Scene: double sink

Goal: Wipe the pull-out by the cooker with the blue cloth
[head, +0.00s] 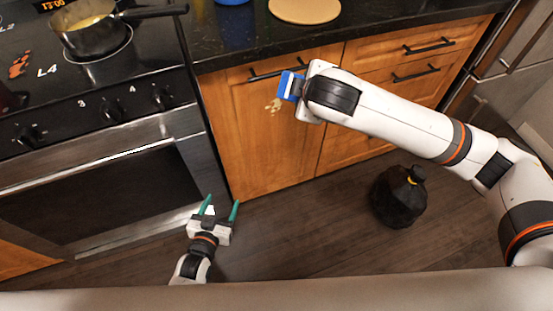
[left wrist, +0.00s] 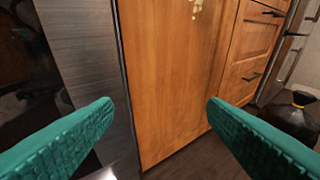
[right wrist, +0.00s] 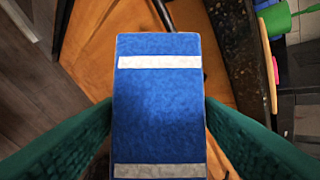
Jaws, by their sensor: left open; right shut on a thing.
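The pull-out (head: 225,130) is the orange wooden front just right of the cooker, with a dark bar handle at its top. A pale, blotchy stain (head: 274,105) marks its upper part; the stain also shows at the top of the left wrist view (left wrist: 197,8). My right gripper (head: 296,90) is shut on the blue cloth (right wrist: 160,110), a folded blue block with white stripes, held close to the pull-out's upper right. I cannot tell whether the cloth touches the wood. My left gripper (head: 220,208) is open and empty, low in front of the pull-out's bottom left.
The cooker (head: 100,150) stands at left with a saucepan (head: 90,25) on top. A dark counter (head: 370,25) carries a round board (head: 304,8). Drawers (head: 410,80) lie to the right. A black bag (head: 398,197) sits on the floor; floor between is clear.

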